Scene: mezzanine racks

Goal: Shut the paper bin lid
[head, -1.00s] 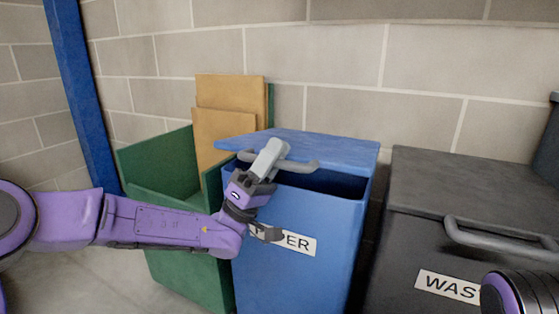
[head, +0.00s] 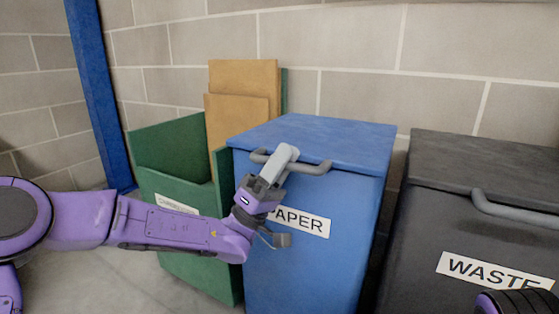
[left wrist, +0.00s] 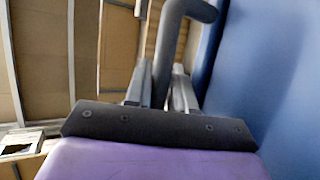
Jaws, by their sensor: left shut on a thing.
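The paper bin (head: 335,255) is blue, with a white label reading PAPER, partly covered by my gripper. Its blue lid (head: 325,137) lies down on the bin, with no dark gap showing at the front. A grey bar handle (head: 318,167) runs along the lid's front edge. My left gripper (head: 284,156) is shut on the handle at its left part. In the left wrist view the handle (left wrist: 168,50) passes between the two fingers. A small part of my right arm shows at the bottom right; its gripper is out of view.
A green bin (head: 180,195) with brown cardboard sheets (head: 240,100) stands open on the left. A black bin labelled WASTE (head: 440,225), lid down with a grey handle, stands close on the right. A block wall (head: 350,50) is behind.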

